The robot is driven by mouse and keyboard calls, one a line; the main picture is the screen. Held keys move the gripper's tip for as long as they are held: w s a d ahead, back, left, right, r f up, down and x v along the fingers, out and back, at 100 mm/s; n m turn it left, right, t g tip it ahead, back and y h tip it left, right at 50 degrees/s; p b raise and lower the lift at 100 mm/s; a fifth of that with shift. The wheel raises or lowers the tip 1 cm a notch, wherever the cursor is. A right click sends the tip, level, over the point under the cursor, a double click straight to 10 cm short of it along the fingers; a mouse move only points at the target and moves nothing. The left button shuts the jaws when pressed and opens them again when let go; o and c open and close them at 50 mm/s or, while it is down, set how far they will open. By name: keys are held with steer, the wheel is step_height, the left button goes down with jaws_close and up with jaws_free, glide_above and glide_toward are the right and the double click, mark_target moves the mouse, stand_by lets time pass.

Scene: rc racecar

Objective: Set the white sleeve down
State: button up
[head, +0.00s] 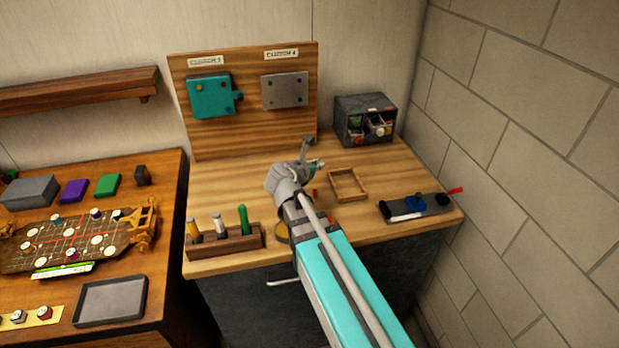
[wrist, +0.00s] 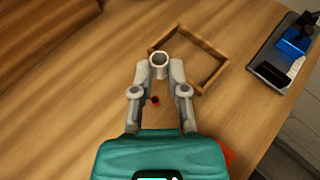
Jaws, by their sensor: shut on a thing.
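In the wrist view, the white sleeve (wrist: 158,69) is a short, pale ring with a dark hole, held upright between the fingertips. My gripper (wrist: 159,75) is shut on it, over the wooden workbench (wrist: 90,105). The sleeve overlaps the near-left corner of a shallow wooden frame tray (wrist: 205,45) in this view; its height above the bench is hard to tell.
A small red piece (wrist: 154,100) lies on the bench below my fingers. A black fixture with a blue block (head: 415,207) is at the right, a tool rack (head: 225,246) at the front left, a drawer box (head: 364,119) behind. The bench's back left is clear.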

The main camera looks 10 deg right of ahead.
steer(key=shift+w, duration=0.1)
steer(key=w+f+b, duration=0.2)
steer(key=w, duration=0.2)
steer(key=w+f+b, duration=0.3)
steer(key=w, duration=0.1)
steer(key=w+f+b, duration=0.3)
steer(key=w, duration=0.1)
steer(key=shift+d, duration=0.1)
steer(key=shift+w+f+b, duration=0.5)
steer(key=shift+w+f, duration=0.05)
steer(key=shift+w+f+b, duration=0.5)
steer(key=shift+f+b, duration=0.15)
steer(key=shift+b, duration=0.05)
steer(key=shift+s+f+b, duration=0.1)
steer(key=shift+f+b, duration=1.25)
steer(key=shift+f, duration=0.15)
